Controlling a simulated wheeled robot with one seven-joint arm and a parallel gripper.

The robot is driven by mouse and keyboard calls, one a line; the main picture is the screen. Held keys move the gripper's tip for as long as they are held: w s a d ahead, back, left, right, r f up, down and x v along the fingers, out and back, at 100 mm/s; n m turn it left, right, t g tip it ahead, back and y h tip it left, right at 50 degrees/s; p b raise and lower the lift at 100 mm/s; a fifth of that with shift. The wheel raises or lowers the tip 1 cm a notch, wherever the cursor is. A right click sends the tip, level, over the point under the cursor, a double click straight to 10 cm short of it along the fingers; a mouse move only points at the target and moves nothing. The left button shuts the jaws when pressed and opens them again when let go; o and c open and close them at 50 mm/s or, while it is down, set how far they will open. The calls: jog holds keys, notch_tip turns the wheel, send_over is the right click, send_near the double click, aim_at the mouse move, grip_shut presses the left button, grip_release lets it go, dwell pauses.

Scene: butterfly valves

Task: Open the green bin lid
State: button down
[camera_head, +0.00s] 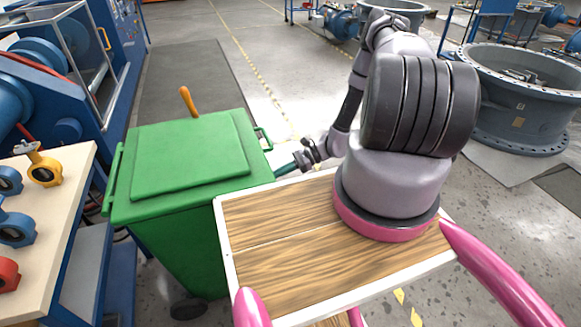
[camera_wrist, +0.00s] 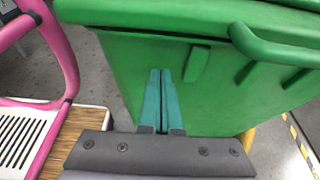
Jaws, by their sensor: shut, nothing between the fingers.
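The green bin (camera_head: 180,245) stands in front of me at the left, and its green lid (camera_head: 190,155) lies closed on top. A green handle (camera_head: 263,138) sticks out at the lid's right side. In the wrist view the bin's side wall (camera_wrist: 125,70) fills the middle, with the lid rim (camera_wrist: 150,18) above and the handle (camera_wrist: 270,45) at upper right. My gripper (camera_wrist: 160,72) is shut and empty, its teal fingers together in front of the bin wall, below the rim. In the head view my gripper (camera_head: 282,170) is right of the bin, below the handle.
A workbench (camera_head: 60,185) with several small valves stands left of the bin. Blue machinery (camera_head: 60,70) is behind it. An orange handle (camera_head: 188,101) rises behind the lid. A large grey valve body (camera_head: 518,100) stands at the right. The floor behind the bin is mostly clear.

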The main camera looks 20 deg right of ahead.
jog(key=r, duration=0.2)
jog(key=a+r, duration=0.1)
jog(key=shift+a+r, duration=0.1)
jog(key=shift+r, duration=0.25)
